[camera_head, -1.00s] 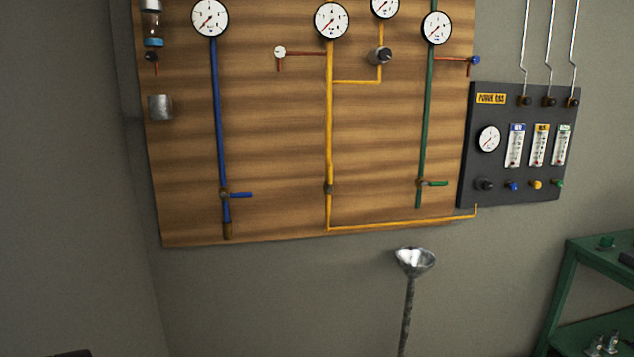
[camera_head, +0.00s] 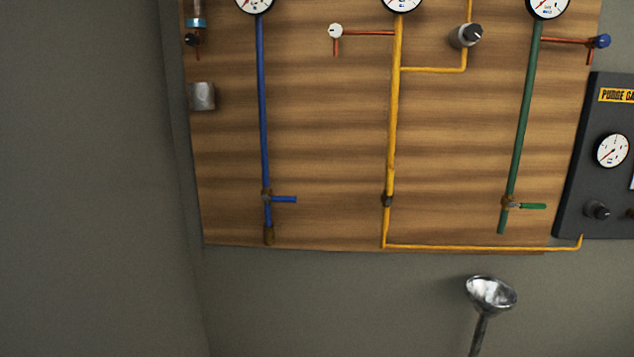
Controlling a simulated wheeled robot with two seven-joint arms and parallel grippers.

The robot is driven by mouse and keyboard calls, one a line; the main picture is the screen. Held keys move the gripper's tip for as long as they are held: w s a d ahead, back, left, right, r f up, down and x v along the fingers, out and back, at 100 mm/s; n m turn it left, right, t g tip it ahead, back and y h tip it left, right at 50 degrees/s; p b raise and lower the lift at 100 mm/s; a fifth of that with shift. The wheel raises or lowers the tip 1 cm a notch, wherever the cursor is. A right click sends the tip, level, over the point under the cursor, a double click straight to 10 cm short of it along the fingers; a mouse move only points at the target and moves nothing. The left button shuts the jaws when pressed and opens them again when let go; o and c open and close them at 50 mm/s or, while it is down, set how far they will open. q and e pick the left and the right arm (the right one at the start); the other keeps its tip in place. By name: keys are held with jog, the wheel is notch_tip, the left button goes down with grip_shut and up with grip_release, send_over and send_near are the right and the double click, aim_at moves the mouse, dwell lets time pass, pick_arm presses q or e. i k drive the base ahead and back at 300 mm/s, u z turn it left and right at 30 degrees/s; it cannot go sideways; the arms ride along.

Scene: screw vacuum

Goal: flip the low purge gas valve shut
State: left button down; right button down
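A yellow pipe (camera_head: 394,120) runs down the wooden board and carries a small low valve (camera_head: 388,201); its lever lies along the pipe or is too small to make out. A dark purge gas panel (camera_head: 573,185) is cut off at the right edge, and the yellow pipe's bottom run leads to it. The blue pipe (camera_head: 262,110) has a low valve with a blue lever (camera_head: 284,199) pointing right. The green pipe (camera_head: 523,120) has a low valve with a green lever (camera_head: 532,206) pointing right. Neither of my grippers is in view.
A metal funnel on a stem (camera_head: 491,294) stands below the board at the right. A grey knob (camera_head: 466,36) sits on the upper yellow branch. The space before the lower board looks clear.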

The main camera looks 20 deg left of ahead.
aim_at(391, 172)
jog(key=i, duration=1.05)
jog(key=z, duration=0.45)
